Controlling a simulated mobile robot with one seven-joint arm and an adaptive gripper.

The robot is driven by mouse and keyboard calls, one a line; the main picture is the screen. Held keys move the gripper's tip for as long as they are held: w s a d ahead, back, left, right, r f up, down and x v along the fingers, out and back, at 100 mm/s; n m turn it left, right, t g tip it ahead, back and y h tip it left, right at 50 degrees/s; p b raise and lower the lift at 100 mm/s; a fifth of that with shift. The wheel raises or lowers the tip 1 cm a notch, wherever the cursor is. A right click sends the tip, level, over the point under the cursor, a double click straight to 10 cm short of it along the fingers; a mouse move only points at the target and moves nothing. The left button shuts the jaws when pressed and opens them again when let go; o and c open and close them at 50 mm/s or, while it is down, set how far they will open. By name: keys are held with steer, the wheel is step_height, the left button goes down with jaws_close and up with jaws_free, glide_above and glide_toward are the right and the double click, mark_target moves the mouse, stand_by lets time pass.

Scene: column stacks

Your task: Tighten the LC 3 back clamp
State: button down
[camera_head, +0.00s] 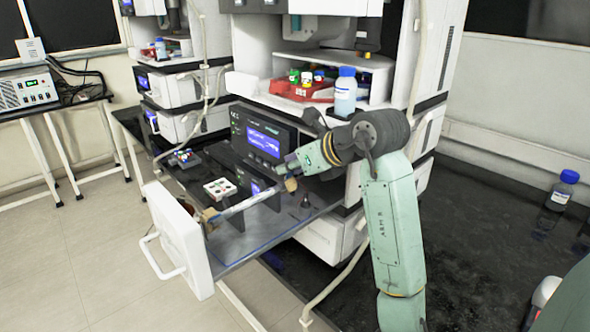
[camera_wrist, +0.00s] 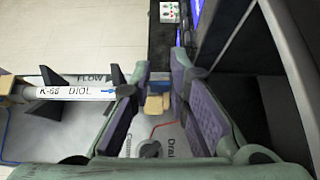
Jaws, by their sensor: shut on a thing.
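A white column tube (camera_head: 245,204) lies across the pulled-out drawer of the LC stack. In the wrist view the column (camera_wrist: 75,92) carries the print "K-68 DIOL" and an arrow, with "FLOW" on the part behind it. A tan end clamp (camera_head: 291,185) is at the tube's back end, right by my gripper; another tan clamp (camera_head: 209,215) is at the front end. My gripper (camera_wrist: 160,84) has its purple-padded fingers on either side of the back clamp (camera_wrist: 157,105) and is shut on it. The fingers partly hide the clamp, so its tightness cannot be told.
The drawer front (camera_head: 180,240) with its handle stands out to the left. A dark unit with a lit blue screen (camera_head: 264,142) is close behind the gripper. A blue-capped bottle (camera_head: 345,95) and red tray (camera_head: 300,90) sit above.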

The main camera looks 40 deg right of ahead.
steer(key=w+g, duration=0.1)
steer(key=g, duration=0.2)
steer(key=shift+w+r+g, duration=0.15)
steer(key=shift+w+g, duration=0.2)
steer(key=shift+g, duration=0.05)
steer(key=w+g, duration=0.1)
steer(key=g, duration=0.1)
steer(key=shift+a+g, duration=0.1)
steer(key=shift+g, duration=0.2)
steer(key=g, duration=0.1)
steer(key=w+f+g, duration=0.1)
steer(key=g, duration=0.1)
steer(key=shift+w+h+p, duration=0.1)
steer(key=shift+h+p, duration=0.2)
steer(key=shift+h, duration=0.1)
steer(key=shift+w+f+g, duration=0.25)
steer(key=shift+g, duration=0.45)
steer(key=shift+a+f, duration=0.1)
steer(key=c, duration=1.5)
jaws_free()
steer(key=shift+w+r, duration=0.1)
steer(key=shift+r, duration=3.65)
